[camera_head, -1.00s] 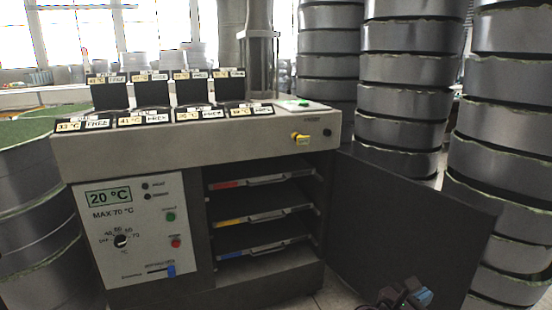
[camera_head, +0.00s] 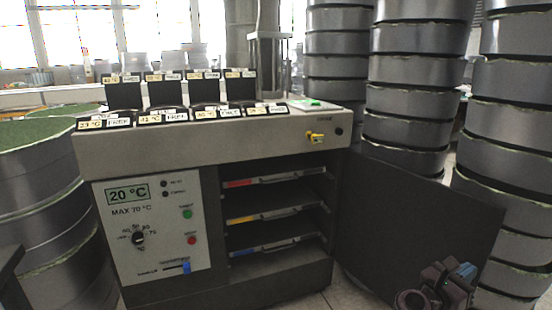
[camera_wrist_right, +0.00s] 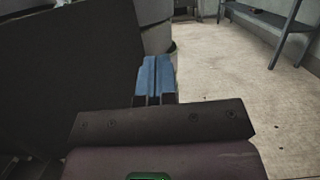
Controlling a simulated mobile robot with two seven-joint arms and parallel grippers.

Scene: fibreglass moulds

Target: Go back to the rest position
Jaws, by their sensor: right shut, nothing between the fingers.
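My right gripper (camera_head: 464,272) is at the bottom right of the head view, in front of the open dark door of the oven cabinet. In the right wrist view its blue fingertips (camera_wrist_right: 156,78) lie together, shut with nothing between them. The cabinet (camera_head: 205,155) stands in the middle with its door (camera_head: 415,225) swung open to the right. My left gripper is not in view.
The cabinet's open bay holds several trays (camera_head: 272,215). Stacks of grey moulds (camera_head: 415,75) stand behind the door and at the left (camera_head: 45,180). The right wrist view shows bare floor (camera_wrist_right: 225,85) and a blue-grey bench (camera_wrist_right: 265,25).

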